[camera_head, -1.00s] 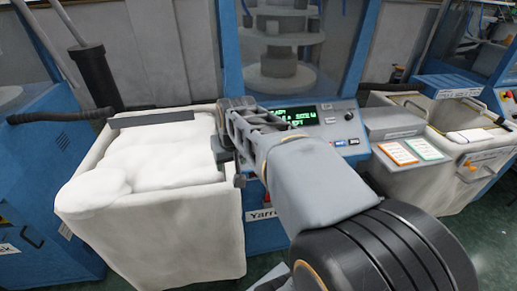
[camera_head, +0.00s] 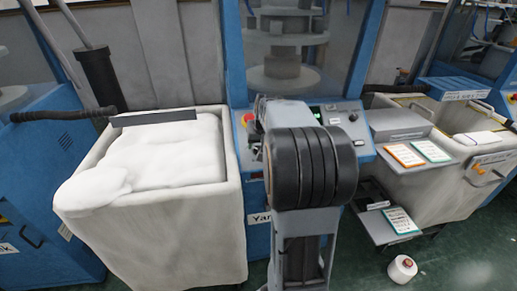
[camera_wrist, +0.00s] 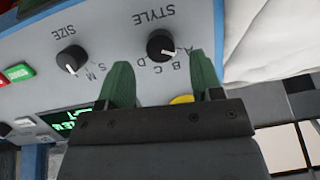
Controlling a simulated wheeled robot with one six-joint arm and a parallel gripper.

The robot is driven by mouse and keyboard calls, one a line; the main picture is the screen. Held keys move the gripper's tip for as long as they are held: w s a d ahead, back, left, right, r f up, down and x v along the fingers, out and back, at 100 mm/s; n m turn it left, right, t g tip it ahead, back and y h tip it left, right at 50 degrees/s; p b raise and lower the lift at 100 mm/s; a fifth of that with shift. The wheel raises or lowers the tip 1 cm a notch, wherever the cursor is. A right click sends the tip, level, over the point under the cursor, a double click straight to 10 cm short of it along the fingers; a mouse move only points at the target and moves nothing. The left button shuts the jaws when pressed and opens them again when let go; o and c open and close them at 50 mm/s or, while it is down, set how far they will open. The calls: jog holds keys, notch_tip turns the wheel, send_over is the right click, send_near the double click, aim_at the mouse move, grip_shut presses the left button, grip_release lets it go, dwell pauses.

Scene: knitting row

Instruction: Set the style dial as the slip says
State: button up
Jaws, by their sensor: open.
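The style dial (camera_wrist: 161,44) is a black knob with a white pointer, under the word STYLE on the blue-grey panel in the wrist view. Its pointer aims to the lower right, towards the letters A to D; I cannot tell which one. My gripper (camera_wrist: 162,74) is open, with its two green fingers apart just below the dial and nothing held. In the head view my arm hides most of the panel (camera_head: 356,134). Cards with an orange edge (camera_head: 403,155) and a green edge (camera_head: 431,151) lie on the grey shelf, their text unreadable; I cannot tell which is the slip.
A size dial (camera_wrist: 70,60) and a green-lit display (camera_wrist: 68,122) are beside the style dial. A red button (camera_head: 249,117) is at the panel's left. A white-filled bin (camera_head: 205,221) stands left. Another green-edged card (camera_head: 400,220) lies on a lower shelf, near a floor spool (camera_head: 402,268).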

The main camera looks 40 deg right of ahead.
aim_at(259, 148)
jog(key=shift+x, duration=1.65)
jog(key=c, duration=0.9)
jog(key=shift+m, duration=0.3)
jog(key=m+b, duration=0.1)
jog(key=m, duration=0.2)
jog(key=shift+f+t+y, duration=0.1)
jog(key=shift+t+y, duration=0.3)
jog(key=shift+s+m+t+b, duration=0.1)
jog(key=shift+m+t+b, duration=0.25)
jog(key=shift+m, duration=1.35)
